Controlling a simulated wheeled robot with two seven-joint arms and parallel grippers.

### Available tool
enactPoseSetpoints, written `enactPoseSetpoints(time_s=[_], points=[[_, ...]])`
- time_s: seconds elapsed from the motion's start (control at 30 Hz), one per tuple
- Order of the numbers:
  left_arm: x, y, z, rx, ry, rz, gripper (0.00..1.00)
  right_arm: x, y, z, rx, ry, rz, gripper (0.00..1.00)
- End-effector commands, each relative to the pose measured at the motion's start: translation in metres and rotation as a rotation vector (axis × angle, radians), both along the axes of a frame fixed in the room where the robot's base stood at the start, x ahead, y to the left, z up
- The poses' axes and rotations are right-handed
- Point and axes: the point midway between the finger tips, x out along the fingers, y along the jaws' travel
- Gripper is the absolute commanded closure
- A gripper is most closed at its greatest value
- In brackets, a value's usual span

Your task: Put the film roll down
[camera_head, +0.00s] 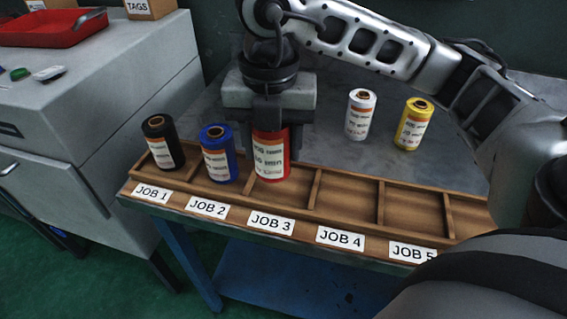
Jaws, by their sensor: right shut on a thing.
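The red film roll (270,157) stands upright in or just above the JOB 3 compartment of the wooden rack (312,188). I cannot tell whether its base touches the rack floor. My right gripper (270,122) points down from above and is shut on the red roll's upper end, hiding its top. A black roll (158,142) stands in the JOB 1 compartment. A blue roll (218,154) stands in the JOB 2 compartment. The JOB 4 (346,197) and JOB 5 compartments are empty. My left gripper is not in view.
A white roll (360,114) and a yellow roll (413,124) stand on the grey table (335,135) behind the rack. My right arm crosses above them. A grey cabinet (95,105) with a red tray (52,27) stands at the left.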

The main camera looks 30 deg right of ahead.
Motion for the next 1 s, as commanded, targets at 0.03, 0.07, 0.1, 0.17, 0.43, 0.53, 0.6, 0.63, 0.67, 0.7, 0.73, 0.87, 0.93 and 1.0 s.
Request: enactPoseSetpoints(time_s=[0.03, 0.07, 0.1, 0.17, 0.43, 0.53, 0.6, 0.63, 0.67, 0.7, 0.73, 0.87, 0.93, 1.0], points=[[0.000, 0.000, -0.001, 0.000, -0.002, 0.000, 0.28, 0.002, -0.007, -0.009, 0.000, 0.003, -0.006, 0.77], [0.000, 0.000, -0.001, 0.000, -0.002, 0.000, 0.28, 0.004, -0.010, -0.014, -0.001, 0.002, -0.005, 0.77], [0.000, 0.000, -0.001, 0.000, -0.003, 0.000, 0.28, 0.005, -0.014, -0.018, 0.000, 0.001, -0.003, 0.77], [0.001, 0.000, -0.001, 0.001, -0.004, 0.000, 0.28, 0.007, -0.017, -0.023, 0.001, 0.001, -0.003, 0.77], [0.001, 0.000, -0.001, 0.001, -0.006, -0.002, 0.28, 0.011, -0.029, -0.048, 0.000, 0.003, 0.001, 0.77], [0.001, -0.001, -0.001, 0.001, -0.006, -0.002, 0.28, 0.011, -0.028, -0.061, 0.001, 0.001, 0.001, 0.77], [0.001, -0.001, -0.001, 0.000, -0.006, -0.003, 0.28, 0.012, -0.028, -0.065, 0.001, 0.000, 0.001, 0.77], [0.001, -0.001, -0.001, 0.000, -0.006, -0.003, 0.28, 0.012, -0.028, -0.066, 0.002, -0.001, 0.001, 0.77], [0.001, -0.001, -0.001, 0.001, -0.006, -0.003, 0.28, 0.012, -0.028, -0.067, 0.002, -0.001, 0.001, 0.77], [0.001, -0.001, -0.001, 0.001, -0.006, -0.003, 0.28, 0.012, -0.028, -0.067, 0.001, -0.002, 0.001, 0.77], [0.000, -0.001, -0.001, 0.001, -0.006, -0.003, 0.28, 0.012, -0.028, -0.067, 0.001, -0.002, 0.001, 0.77], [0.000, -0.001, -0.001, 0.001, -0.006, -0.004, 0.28, 0.012, -0.028, -0.067, 0.001, -0.002, 0.001, 0.77], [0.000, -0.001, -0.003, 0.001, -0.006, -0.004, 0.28, 0.012, -0.028, -0.069, 0.002, -0.001, 0.001, 0.77], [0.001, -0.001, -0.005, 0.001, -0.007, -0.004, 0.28, 0.012, -0.028, -0.072, 0.002, -0.001, 0.001, 0.77]])
